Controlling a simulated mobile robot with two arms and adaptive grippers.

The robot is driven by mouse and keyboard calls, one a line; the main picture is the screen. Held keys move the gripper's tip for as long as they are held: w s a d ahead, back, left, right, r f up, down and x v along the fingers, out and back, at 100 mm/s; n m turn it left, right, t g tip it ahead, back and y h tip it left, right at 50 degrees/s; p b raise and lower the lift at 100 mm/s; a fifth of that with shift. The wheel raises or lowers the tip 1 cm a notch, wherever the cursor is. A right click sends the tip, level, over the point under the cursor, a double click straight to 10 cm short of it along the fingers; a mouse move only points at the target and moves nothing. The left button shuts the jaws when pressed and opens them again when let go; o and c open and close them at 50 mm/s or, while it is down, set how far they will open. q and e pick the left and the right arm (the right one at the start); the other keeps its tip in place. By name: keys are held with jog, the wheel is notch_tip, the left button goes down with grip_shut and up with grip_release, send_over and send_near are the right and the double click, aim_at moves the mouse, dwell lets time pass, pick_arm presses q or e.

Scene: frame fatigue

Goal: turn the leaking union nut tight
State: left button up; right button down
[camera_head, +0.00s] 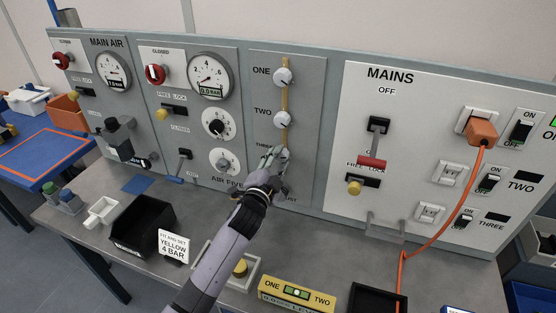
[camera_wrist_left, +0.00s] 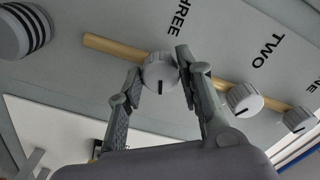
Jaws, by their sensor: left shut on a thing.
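A brass-coloured pipe (camera_head: 285,98) runs down the grey middle panel with white ribbed union nuts marked ONE (camera_head: 284,76), TWO (camera_head: 282,119) and THREE. My left gripper (camera_head: 276,157) is at nut THREE and mostly hides it in the head view. In the left wrist view, nut THREE (camera_wrist_left: 160,72) sits between the fingers of my left gripper (camera_wrist_left: 159,64), which is shut on it. Nuts TWO (camera_wrist_left: 243,100) and ONE (camera_wrist_left: 298,119) are beyond to the right there. Each nut shows a dark mark. I see no leak. My right gripper is out of view.
The MAINS panel (camera_head: 350,100) with an orange plug (camera_head: 482,131) and cable is to the right. Gauges and knobs are to the left. The bench holds a black bin (camera_head: 128,246), a sign (camera_head: 173,246) and a yellow level box (camera_head: 297,293).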

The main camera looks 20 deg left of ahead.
pick_arm(q)
jog(key=m, duration=0.4)
jog(key=shift+r+m, duration=0.1)
jog(key=shift+m, duration=0.2)
jog(key=shift+m+p, duration=0.55)
jog(key=shift+m, duration=2.05)
jog(key=o, duration=1.2)
jog(key=shift+s, duration=0.1)
jog(key=s, duration=1.1)
jog(key=shift+s+a, duration=0.2)
jog(key=shift+s, duration=0.2)
